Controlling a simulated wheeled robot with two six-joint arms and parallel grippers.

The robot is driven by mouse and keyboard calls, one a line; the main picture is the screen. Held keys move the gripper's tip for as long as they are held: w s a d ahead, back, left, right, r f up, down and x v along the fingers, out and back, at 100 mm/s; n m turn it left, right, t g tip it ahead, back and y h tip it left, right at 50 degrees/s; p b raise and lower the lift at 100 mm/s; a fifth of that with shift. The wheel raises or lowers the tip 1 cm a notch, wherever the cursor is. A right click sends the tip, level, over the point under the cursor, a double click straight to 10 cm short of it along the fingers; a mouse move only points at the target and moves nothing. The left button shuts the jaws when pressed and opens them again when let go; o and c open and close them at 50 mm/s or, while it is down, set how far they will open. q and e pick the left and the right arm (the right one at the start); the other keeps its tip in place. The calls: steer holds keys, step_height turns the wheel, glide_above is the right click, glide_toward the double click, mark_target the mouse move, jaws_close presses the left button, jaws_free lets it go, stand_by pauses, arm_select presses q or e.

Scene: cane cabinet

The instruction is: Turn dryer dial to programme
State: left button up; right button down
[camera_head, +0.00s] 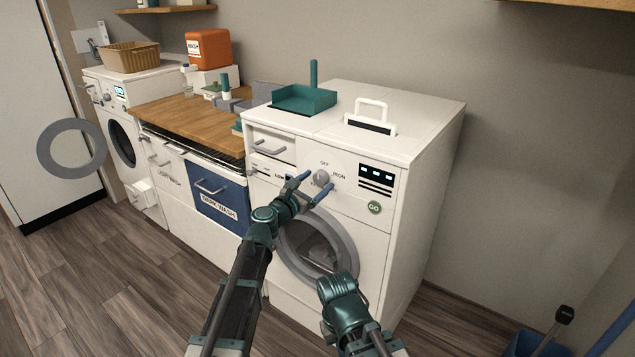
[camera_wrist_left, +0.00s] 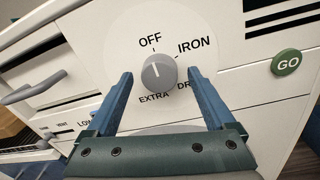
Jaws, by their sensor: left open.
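The dryer (camera_head: 411,213) is the white machine in the middle right of the head view. Its grey round dial (camera_head: 321,175) sits on the front panel, with labels OFF, IRON, EXTRA and a partly hidden DRY around it. In the left wrist view the dial (camera_wrist_left: 159,72) has its pale mark pointing up toward OFF. My left gripper (camera_head: 312,187) is open, its blue fingers just below and to either side of the dial. In the wrist view the fingers (camera_wrist_left: 164,88) flank the dial without visible contact. My right arm shows low in the head view; its fingertips are hidden.
A green GO button (camera_head: 374,208) and a small display (camera_head: 376,174) are right of the dial. A drawer handle (camera_head: 270,149) sticks out at upper left. A teal dustpan (camera_head: 304,99) and a white-handled piece (camera_head: 371,117) are on top. The round door is below.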

arm_select(q)
steer(key=shift+w+d, duration=0.25)
steer(key=shift+w, duration=0.15)
steer(key=c, duration=1.4)
